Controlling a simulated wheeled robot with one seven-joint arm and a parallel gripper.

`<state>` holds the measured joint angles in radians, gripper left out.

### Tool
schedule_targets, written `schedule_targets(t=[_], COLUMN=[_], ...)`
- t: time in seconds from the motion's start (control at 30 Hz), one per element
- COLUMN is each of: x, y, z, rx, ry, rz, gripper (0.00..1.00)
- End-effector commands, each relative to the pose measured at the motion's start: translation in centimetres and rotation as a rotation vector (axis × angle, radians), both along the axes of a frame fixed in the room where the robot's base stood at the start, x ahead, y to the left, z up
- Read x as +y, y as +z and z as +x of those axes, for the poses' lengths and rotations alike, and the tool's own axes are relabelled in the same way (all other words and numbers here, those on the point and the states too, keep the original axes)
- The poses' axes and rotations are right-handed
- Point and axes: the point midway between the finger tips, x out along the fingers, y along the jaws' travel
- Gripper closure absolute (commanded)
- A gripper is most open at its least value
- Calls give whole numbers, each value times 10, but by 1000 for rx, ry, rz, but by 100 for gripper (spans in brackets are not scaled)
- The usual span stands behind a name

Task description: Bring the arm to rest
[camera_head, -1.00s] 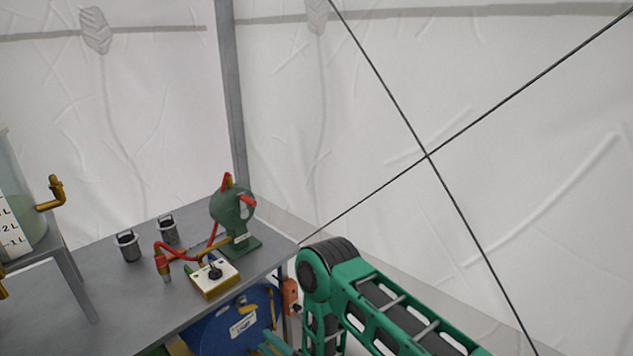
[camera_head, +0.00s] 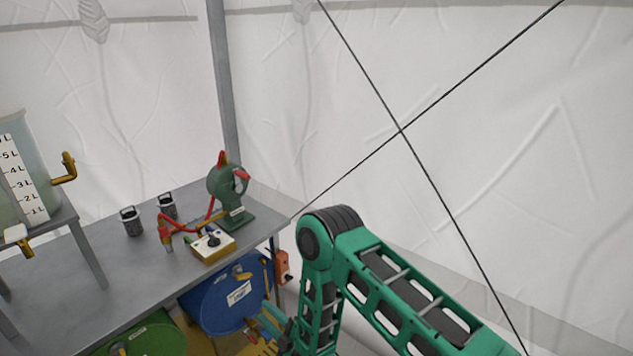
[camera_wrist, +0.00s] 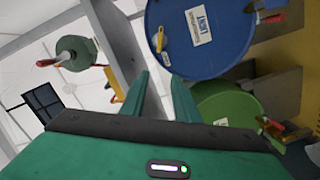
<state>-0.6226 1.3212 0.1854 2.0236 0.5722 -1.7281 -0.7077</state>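My arm (camera_head: 415,295) is green and black, bent at a raised elbow on the right of the head view. Its forearm runs down past the table's right end. My gripper (camera_wrist: 157,75) shows in the wrist view as two green fingers, apart, with nothing held between them. In the head view, the gripper is low by the blue barrel and hard to make out. A blue barrel (camera_wrist: 205,35) and a green barrel (camera_wrist: 228,103) lie beyond the fingers on the right in the wrist view.
A grey table (camera_head: 110,285) carries a green hand pump (camera_head: 222,185), a yellow-and-white switch box (camera_head: 213,246), two small canisters and a raised clear tank (camera_head: 32,165). The blue barrel (camera_head: 225,300) sits beneath. Two dark cables cross before the white tent wall.

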Motion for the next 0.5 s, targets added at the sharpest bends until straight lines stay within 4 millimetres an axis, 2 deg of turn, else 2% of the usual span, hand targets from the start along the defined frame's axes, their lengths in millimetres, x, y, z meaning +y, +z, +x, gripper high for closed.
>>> schedule_targets(t=[0.27,0.5], x=[-32,-95], y=[42,102], z=[56,114], rx=[96,251], ry=[-135,-330], rz=[6,36], gripper=[72,72])
